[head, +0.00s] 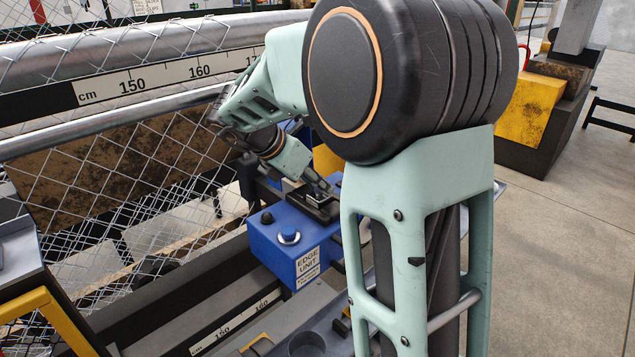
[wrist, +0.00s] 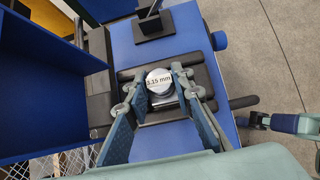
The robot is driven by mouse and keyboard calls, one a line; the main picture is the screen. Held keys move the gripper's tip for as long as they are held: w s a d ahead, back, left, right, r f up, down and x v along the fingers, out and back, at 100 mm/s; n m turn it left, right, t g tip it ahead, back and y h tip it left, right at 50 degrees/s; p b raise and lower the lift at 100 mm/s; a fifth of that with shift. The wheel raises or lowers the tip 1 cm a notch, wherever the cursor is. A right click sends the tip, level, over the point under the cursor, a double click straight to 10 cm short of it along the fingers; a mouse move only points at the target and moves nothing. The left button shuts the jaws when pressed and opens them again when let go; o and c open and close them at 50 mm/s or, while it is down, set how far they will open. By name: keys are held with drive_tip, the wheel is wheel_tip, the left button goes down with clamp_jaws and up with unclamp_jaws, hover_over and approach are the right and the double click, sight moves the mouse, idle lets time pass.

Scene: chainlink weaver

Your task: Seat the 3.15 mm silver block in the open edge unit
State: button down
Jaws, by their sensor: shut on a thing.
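The silver block (wrist: 159,80), with a round top labelled 3.15 mm, shows in the wrist view between the fingertips of my gripper (wrist: 160,92). My gripper is shut on it. The blue edge unit (head: 289,240) stands below my gripper in the head view, with its label on the front face. Its blue top also shows in the wrist view (wrist: 185,42). The block is over the dark frame (wrist: 206,77) on top of the unit. I cannot tell whether the block touches the frame or its bottom. In the head view my gripper (head: 318,190) is at the unit's top and the block is hidden.
A chain-link mesh (head: 110,175) hangs left of the unit, below a ruler bar (head: 190,70). A black knob (head: 267,218) and a round button (head: 289,237) sit on the unit. A dark upright post (wrist: 152,25) stands beyond the block in the wrist view.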

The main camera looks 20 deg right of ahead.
drive_tip(key=shift+r, duration=0.1)
drive_tip(key=c, duration=1.6)
unclamp_jaws()
drive_tip(key=shift+a, duration=0.1)
drive_tip(key=v, duration=1.2)
